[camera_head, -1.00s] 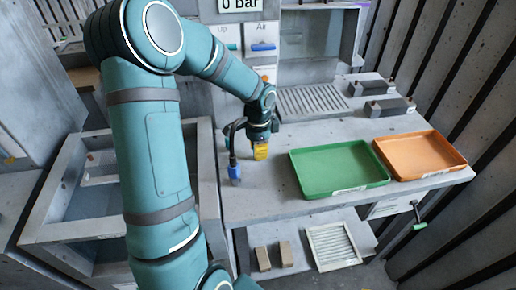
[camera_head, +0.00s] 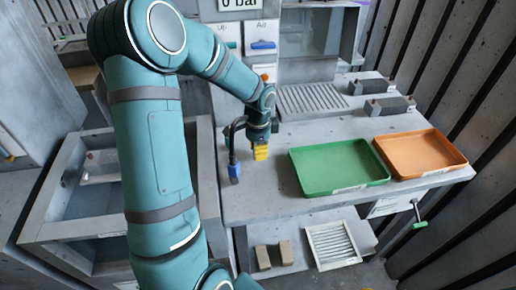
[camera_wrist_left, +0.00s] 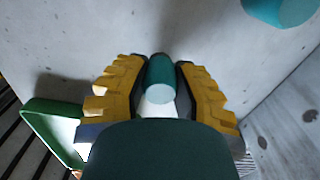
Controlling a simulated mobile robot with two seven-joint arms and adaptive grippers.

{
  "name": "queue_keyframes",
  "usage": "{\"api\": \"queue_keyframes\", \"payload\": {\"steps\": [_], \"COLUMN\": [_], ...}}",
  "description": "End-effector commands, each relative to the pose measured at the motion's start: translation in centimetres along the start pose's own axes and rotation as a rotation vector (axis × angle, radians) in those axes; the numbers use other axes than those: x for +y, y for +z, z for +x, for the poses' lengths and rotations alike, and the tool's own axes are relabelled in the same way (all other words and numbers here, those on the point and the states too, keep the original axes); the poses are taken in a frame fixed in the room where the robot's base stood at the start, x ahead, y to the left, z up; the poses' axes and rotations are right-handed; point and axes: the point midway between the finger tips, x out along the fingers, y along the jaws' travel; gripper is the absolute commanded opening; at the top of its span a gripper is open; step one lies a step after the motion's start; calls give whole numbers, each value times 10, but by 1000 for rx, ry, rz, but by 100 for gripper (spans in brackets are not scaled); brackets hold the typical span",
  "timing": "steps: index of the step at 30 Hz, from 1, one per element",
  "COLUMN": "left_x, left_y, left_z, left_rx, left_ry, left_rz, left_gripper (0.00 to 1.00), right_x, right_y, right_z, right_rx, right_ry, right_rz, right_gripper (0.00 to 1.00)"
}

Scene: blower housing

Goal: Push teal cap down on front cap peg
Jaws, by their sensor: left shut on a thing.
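My left gripper (camera_head: 261,153) is low over the grey bench, left of the green tray, with its yellow fingers pointing down. In the left wrist view the yellow fingers (camera_wrist_left: 161,88) are closed on the two sides of a teal cap (camera_wrist_left: 160,72). The cap is a short cylinder with a paler round end. In the head view the cap is hidden by the gripper. I cannot make out the front cap peg in either view. My right gripper is not in view.
A green tray (camera_head: 292,158) and an orange tray (camera_head: 462,160) lie on the bench (camera_head: 275,208) to the right. A hose with a blue end (camera_head: 234,172) stands close left of the gripper. Grey blocks (camera_head: 390,106) sit at the back right. The bench front is clear.

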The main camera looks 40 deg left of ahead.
Motion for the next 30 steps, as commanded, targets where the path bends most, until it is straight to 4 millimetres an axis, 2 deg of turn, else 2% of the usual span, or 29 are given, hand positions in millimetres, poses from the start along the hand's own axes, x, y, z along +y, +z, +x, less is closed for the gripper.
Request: {"api": "queue_keyframes", "payload": {"steps": [7, 8, 10, 22, 26, 30], "left_x": [0, 0, 0, 0, -1, -1], "left_y": [0, 0, 0, 0, -1, -1], "left_z": [0, 0, 0, -5, -21, -50], "left_rx": [0, 0, 0, 2, 3, 4], "left_ry": [0, 0, 0, -2, -5, -6], "left_rz": [0, 0, 0, 0, -1, 0], "left_gripper": [2, 31, 56, 57, 57, 57], "right_x": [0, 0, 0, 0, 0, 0], "right_y": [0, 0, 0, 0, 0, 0], "right_z": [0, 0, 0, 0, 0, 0], "right_rx": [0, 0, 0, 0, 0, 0], "right_ry": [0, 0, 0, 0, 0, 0], "right_rz": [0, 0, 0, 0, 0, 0], "right_gripper": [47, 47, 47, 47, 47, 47]}}
